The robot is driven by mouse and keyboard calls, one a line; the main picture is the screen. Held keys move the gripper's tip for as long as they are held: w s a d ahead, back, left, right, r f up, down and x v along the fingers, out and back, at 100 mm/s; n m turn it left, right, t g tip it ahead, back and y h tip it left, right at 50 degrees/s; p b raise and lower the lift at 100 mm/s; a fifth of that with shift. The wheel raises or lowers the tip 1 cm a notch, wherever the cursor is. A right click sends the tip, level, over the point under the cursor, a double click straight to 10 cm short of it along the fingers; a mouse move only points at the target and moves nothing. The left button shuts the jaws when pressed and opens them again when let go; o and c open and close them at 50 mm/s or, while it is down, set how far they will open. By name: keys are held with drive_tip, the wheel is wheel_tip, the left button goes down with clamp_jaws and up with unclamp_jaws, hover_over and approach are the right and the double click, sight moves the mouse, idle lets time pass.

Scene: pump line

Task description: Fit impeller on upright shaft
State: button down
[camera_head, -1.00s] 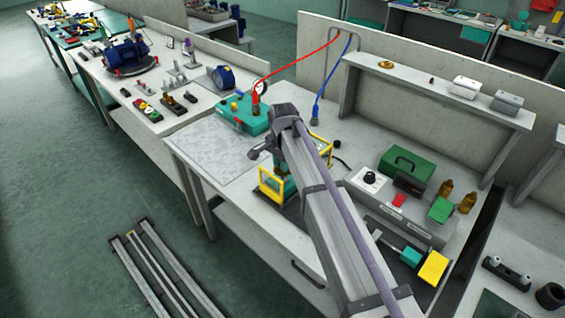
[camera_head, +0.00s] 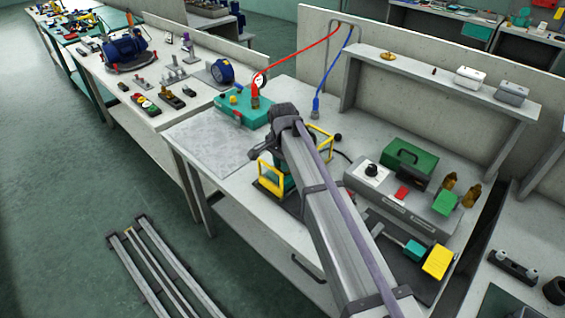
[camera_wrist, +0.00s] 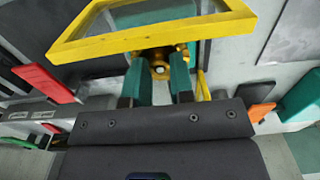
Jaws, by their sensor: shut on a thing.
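In the wrist view, my gripper (camera_wrist: 158,72) has two teal fingers closed on a small round brass part with a hole in its middle, which looks like the impeller (camera_wrist: 159,54). A yellow guard frame (camera_wrist: 150,32) crosses the view just beyond the fingers. In the head view, my arm hides the gripper and the brass part. The yellow frame (camera_head: 270,184) stands on the bench on both sides of the arm. I cannot make out the upright shaft, nor whether the brass part touches it.
A grey control box (camera_head: 399,199), a green case (camera_head: 409,160) and brass fittings (camera_head: 470,196) crowd the right. A bare plate (camera_head: 208,145) lies at the left.

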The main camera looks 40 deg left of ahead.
drive_tip(key=shift+f, duration=0.3)
idle(0.4)
drive_tip(key=c, duration=0.9)
unclamp_jaws()
drive_tip(key=shift+r, duration=0.15)
wheel_tip(320, 180, up, 6)
drive_tip(key=p, duration=0.5)
drive_tip(key=shift+p, duration=0.3)
wheel_tip(320, 180, up, 11)
drive_tip(key=p, duration=1)
drive_tip(key=shift+f+p, duration=0.2)
drive_tip(key=shift+p, duration=0.15)
